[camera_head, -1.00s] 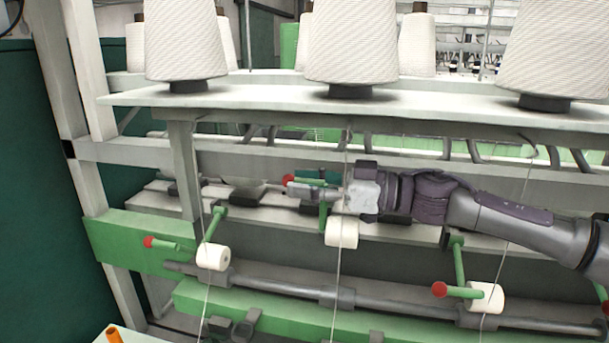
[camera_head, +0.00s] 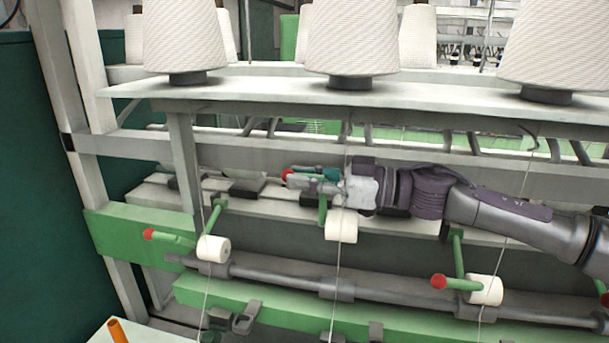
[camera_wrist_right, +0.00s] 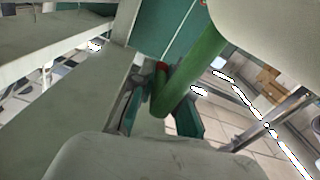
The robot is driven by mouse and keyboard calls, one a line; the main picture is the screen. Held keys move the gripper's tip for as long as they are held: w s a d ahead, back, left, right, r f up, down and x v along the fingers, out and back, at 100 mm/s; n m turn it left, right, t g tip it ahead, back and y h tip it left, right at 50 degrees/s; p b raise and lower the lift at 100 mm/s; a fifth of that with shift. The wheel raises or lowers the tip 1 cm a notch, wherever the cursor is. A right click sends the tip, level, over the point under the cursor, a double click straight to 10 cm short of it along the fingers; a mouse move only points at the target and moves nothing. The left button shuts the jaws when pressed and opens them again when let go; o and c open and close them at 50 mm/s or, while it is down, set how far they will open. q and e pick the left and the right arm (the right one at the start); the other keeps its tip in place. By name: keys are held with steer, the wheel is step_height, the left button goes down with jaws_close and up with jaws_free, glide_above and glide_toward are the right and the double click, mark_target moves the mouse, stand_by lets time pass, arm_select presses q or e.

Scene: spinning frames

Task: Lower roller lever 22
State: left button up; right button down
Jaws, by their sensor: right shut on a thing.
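The roller lever at the middle position is a green arm with a red knob (camera_head: 287,174), and a white roller (camera_head: 341,226) hangs below it. My right gripper (camera_head: 313,181) reaches in from the right and is shut on this lever's handle, just right of the knob. In the right wrist view the green lever (camera_wrist_right: 205,65) runs down between the teal fingers (camera_wrist_right: 160,112), with its red end beyond them. The handle points left, roughly level, and stands higher than the neighbouring handles. No lever number is readable. My left gripper is out of view.
Neighbouring levers with red knobs stand at the left (camera_head: 149,234) and right (camera_head: 438,281), each with a white roller. A grey shaft (camera_head: 400,300) runs below. Large yarn cones (camera_head: 350,40) stand on the shelf (camera_head: 270,98) above. Thin threads hang down, one passing by my gripper.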

steer(key=s+a+f+n+b, duration=0.1)
steer(key=s+f+n, duration=0.4)
steer(key=shift+a+f, duration=0.3)
steer(key=shift+f, duration=0.1)
steer(key=c, duration=1.2)
jaws_free()
steer(key=shift+o, duration=0.2)
steer(key=v, duration=1.2)
